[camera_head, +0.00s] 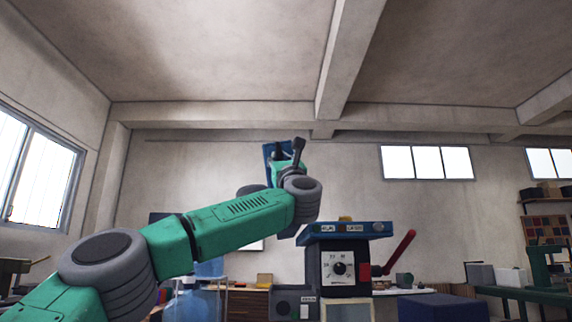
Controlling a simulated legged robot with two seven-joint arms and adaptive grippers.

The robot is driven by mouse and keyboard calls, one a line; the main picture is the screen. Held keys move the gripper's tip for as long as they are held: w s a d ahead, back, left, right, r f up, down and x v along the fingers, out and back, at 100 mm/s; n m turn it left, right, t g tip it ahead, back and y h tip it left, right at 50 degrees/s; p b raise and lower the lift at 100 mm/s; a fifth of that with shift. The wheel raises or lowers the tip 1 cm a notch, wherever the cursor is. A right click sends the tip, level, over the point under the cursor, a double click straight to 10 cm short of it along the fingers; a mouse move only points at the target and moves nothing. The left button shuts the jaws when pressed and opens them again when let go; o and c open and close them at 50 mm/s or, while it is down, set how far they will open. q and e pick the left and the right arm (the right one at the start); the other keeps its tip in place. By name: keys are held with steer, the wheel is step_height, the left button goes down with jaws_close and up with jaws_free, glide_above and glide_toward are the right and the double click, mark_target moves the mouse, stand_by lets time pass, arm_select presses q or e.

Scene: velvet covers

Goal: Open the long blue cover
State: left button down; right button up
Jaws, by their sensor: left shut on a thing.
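A blue panel (268,152), which looks like the long blue cover, stands up steeply behind my left gripper. Only its upper edge and left side show; my gripper and arm hide the rest, so I cannot see where it is hinged. My left gripper (288,153) is high in the middle of the view, its dark fingers pointing up against the panel. It is shut on the blue cover, though the contact itself is hard to make out. My right gripper is not in view.
A machine with a blue top (345,229), a dial (338,267) and a red lever (400,252) stands right of my arm. A dark blue block (440,307) is at lower right. A green bench (525,293) stands further right. The space above is free.

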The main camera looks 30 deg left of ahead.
arm_select(q)
steer(key=shift+d+f+n+g, duration=0.15)
steer(key=shift+f+n+g, duration=0.05)
steer(key=shift+n+g, duration=0.1)
steer(key=c, duration=1.6)
jaws_free()
steer(key=shift+d, duration=0.1)
steer(key=shift+o, duration=0.2)
steer(key=shift+w+d+r, duration=0.1)
steer(key=shift+s, duration=0.2)
steer(key=shift+s+f, duration=0.1)
steer(key=shift+f, duration=0.15)
steer(key=v, duration=1.1)
steer(key=shift+d+f, duration=0.15)
steer(key=shift+f, duration=0.1)
